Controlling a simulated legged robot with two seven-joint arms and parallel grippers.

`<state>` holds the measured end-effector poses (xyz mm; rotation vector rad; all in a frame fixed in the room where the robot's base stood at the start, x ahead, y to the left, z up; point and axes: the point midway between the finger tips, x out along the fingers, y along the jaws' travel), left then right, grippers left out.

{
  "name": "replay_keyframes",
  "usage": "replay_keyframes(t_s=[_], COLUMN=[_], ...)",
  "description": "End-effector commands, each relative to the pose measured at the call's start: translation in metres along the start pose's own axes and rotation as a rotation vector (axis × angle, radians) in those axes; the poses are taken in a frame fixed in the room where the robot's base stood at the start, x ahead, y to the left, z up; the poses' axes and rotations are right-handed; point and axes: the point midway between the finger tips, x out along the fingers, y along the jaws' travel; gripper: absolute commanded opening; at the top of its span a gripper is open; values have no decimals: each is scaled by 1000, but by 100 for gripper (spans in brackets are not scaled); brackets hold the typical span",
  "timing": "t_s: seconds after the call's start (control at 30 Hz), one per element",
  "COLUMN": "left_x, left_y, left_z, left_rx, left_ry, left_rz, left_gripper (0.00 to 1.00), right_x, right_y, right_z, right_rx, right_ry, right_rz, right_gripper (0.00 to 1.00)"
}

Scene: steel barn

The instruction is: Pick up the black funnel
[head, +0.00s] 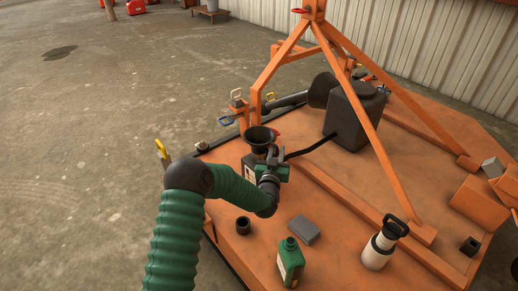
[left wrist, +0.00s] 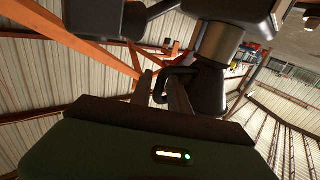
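The black funnel (head: 259,136) sits wide end up on top of a dark bottle (head: 249,166) near the left edge of the orange deck (head: 325,240). My left gripper (head: 270,168) is beside the funnel, just below its rim. In the left wrist view the funnel (left wrist: 211,92) shows close up, with a loop handle (left wrist: 178,75). The left fingers (left wrist: 163,95) stand apart on either side of part of this loop, with a gap showing between them. My right gripper is not in view.
Orange frame bars (head: 375,140) rise over the deck. Concrete floor (head: 80,130) is open at left.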

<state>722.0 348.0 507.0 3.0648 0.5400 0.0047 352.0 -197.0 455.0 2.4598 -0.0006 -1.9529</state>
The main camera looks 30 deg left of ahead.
Motion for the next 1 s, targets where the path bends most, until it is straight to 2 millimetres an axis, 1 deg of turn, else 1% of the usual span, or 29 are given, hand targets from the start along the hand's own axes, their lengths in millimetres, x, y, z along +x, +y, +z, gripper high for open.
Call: replay_keyframes(t_s=[0.13, 0.3, 1.0], left_x=[0, 0, -1], left_y=[0, 0, 0], left_z=[-1, -1, 0], left_rx=[0, 0, 0], left_ry=[0, 0, -1], left_rz=[0, 0, 0], left_gripper=[22, 0, 0], right_x=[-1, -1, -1], right_y=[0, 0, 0], right_z=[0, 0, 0], right_rx=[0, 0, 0], right_ry=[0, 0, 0], right_rz=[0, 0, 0], right_gripper=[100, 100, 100])
